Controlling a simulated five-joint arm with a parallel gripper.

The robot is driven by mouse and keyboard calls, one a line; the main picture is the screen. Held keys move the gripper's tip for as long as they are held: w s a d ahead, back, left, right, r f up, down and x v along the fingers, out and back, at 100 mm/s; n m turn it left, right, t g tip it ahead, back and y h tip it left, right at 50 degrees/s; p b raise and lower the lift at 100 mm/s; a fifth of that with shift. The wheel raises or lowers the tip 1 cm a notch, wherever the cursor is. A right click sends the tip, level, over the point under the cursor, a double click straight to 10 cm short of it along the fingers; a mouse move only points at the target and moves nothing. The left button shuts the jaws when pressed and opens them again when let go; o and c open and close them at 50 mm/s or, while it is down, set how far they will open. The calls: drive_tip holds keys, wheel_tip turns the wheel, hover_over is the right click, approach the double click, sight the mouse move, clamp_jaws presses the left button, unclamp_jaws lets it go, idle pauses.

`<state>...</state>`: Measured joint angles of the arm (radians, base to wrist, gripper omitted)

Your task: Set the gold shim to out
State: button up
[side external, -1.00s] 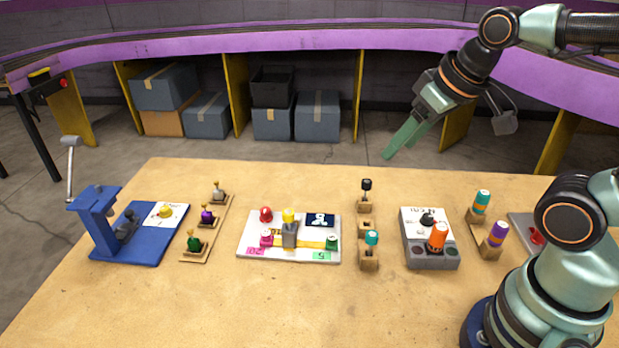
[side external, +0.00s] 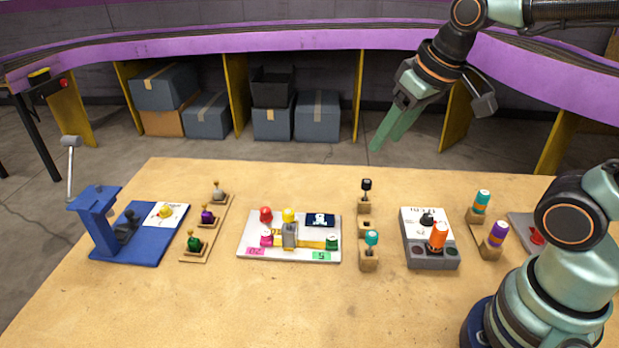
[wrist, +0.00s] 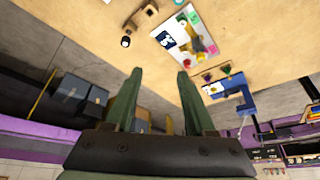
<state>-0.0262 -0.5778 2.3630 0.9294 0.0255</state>
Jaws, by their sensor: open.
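A white board (side external: 256,252) lies in the middle of the table, with a yellow bar (side external: 312,244) across it and a grey block (side external: 289,236) over the bar. Red, yellow, pink and green knobs stand around the bar, with a pink label at left and a green label at right. I cannot tell for sure which gold piece is the shim, or read "out". The board (wrist: 202,24) also shows at the top of the wrist view. My gripper (side external: 384,138) is open and empty, in the air behind the table's back edge, away from the board. Both its fingers (wrist: 159,74) show in the wrist view.
A blue press (side external: 150,240) with a raised lever and a row of three knobs are left of the board. Wooden blocks with knobs (side external: 369,258), a grey box (side external: 431,258) with an orange knob and more knobs are right. The table front is clear.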

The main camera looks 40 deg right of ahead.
drive_tip(key=w+a+f+g, duration=0.35)
drive_tip(key=w+f, duration=0.25)
drive_tip(key=w, duration=0.2)
drive_tip(key=w+a+f+g, duration=0.2)
drive_tip(key=w+a+f, duration=0.35)
drive_tip(key=w, duration=0.25)
drive_tip(key=shift+t, duration=0.25)
wheel_tip(320, 180, down, 12)
drive_tip(key=shift+d+r, duration=0.1)
drive_tip(key=shift+d, duration=0.05)
clamp_jaws()
drive_tip(key=shift+w, duration=0.1)
idle(0.9)
